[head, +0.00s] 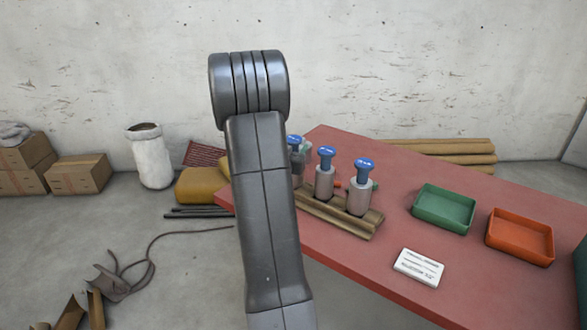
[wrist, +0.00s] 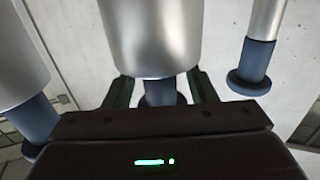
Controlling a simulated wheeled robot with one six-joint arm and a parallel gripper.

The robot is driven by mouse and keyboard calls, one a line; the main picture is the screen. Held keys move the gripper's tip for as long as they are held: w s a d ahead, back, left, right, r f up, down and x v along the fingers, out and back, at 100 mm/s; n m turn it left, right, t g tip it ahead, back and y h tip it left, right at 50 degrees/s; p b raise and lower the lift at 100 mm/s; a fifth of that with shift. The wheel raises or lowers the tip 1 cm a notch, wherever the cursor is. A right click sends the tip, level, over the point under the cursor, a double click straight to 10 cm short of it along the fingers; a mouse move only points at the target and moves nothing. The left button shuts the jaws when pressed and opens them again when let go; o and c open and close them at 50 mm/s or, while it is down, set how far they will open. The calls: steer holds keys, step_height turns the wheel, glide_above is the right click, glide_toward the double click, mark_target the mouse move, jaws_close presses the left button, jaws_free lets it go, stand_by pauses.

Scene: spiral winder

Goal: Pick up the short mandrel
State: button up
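Mandrels with grey metal bodies and blue tops stand upright in a wooden rack (head: 335,217) on the red table. In the head view I see a right one (head: 360,194), a middle one (head: 325,180) and a partly covered left one (head: 294,140). I cannot tell which is the short mandrel. In the wrist view a wide silver mandrel (wrist: 150,40) has its blue neck (wrist: 160,91) between the two dark fingers of my gripper (wrist: 161,88). Gaps show on both sides of the neck, so the gripper is open. My arm hides the gripper in the head view.
In the wrist view, neighbouring mandrels stand close at left (wrist: 20,60) and right (wrist: 256,60). A green tray (head: 444,208), an orange tray (head: 520,238) and a white label card (head: 418,267) lie on the table (head: 400,170), right of the rack.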

jaws_close()
step_height(320, 180, up, 10)
steer(key=shift+p, duration=0.75)
steer(key=shift+r+p, duration=2.25)
steer(key=shift+r, duration=0.35)
